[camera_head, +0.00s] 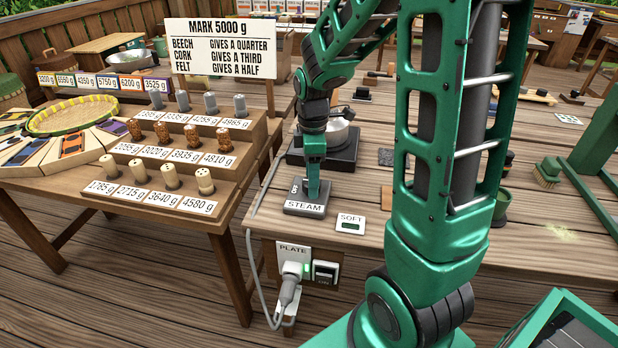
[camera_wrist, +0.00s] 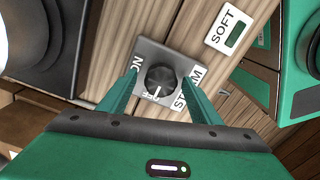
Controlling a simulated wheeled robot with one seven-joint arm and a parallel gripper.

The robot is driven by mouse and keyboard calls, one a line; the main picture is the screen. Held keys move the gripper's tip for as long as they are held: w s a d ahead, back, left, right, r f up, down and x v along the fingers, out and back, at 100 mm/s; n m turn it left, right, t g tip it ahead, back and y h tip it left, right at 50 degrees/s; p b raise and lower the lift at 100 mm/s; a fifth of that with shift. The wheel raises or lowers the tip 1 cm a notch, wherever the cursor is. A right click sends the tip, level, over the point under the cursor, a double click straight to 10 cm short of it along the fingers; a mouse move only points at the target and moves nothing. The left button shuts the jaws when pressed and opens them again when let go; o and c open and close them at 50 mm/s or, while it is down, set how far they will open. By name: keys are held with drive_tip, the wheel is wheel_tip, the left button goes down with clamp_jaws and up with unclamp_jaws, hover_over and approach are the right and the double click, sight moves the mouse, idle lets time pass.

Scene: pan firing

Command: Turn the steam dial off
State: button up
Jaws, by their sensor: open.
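The steam dial (camera_wrist: 161,79) is a dark round knob on a grey base labelled STEAM, with ON and partly hidden OFF lettering. A white mark shows on the knob's near side, towards the OFF lettering; I cannot tell its exact setting. In the head view the dial's base (camera_head: 304,209) sits at the table's front left corner, and my gripper hides the knob. My gripper (camera_wrist: 160,85) is open, its fingers on either side of the knob. It also shows in the head view (camera_head: 313,190), pointing down over the base. I cannot tell whether the fingers touch the knob.
A SOFT display (camera_head: 350,224) lies right of the dial. A dark hot plate (camera_head: 340,158) with a metal pan stands behind it. A PLATE socket (camera_head: 292,264) with a plug and cable is on the table's front. A stepped rack of weights (camera_head: 225,185) stands left.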

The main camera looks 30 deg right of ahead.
wheel_tip(320, 180, up, 11)
drive_tip(key=shift+f, duration=0.2)
idle(0.6)
drive_tip(key=s+d+f+m, duration=0.1)
drive_tip(key=s+m, duration=0.8)
drive_tip(key=s, duration=0.2)
drive_tip(key=s+d+f+m, duration=0.1)
drive_tip(key=s+d+m, duration=0.1)
drive_tip(key=s+m, duration=0.7)
drive_tip(key=s, duration=0.3)
drive_tip(key=shift+d+f+m, duration=0.3)
